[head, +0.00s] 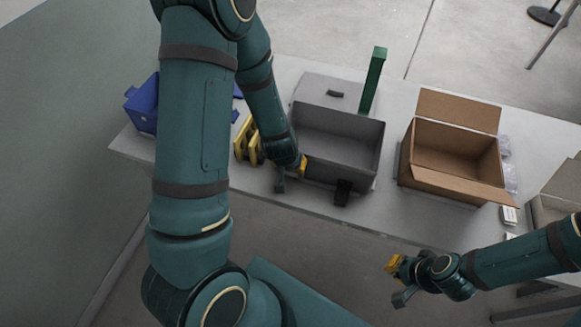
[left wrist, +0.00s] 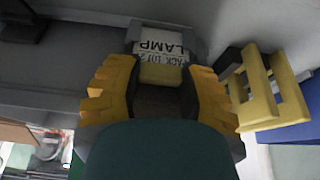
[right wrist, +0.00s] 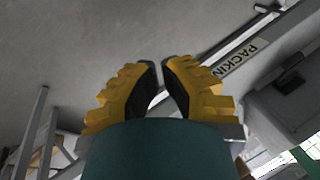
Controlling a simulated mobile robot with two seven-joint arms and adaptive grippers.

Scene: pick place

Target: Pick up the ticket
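The ticket (left wrist: 162,46) is a white card with dark print reading "LAMP" and "PACK 10", seen upside down in the left wrist view. It lies against a grey holder just beyond my left gripper (left wrist: 160,85), whose yellow-backed fingers stand apart on either side of the line to it. I cannot tell whether they touch it. In the head view my left gripper (head: 301,165) is at the front left corner of the grey bin, mostly hidden by its own arm; the ticket cannot be made out there. My right gripper (right wrist: 161,68) is empty, its fingertips almost together, in front of the table.
The grey bin (head: 338,140) stands on the table (head: 241,182), with a green post (head: 374,80) behind it. Yellow parts (head: 245,138) and a blue bin (head: 142,105) are to its left. An open cardboard box (head: 456,155) is to the right. Floor in front is clear.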

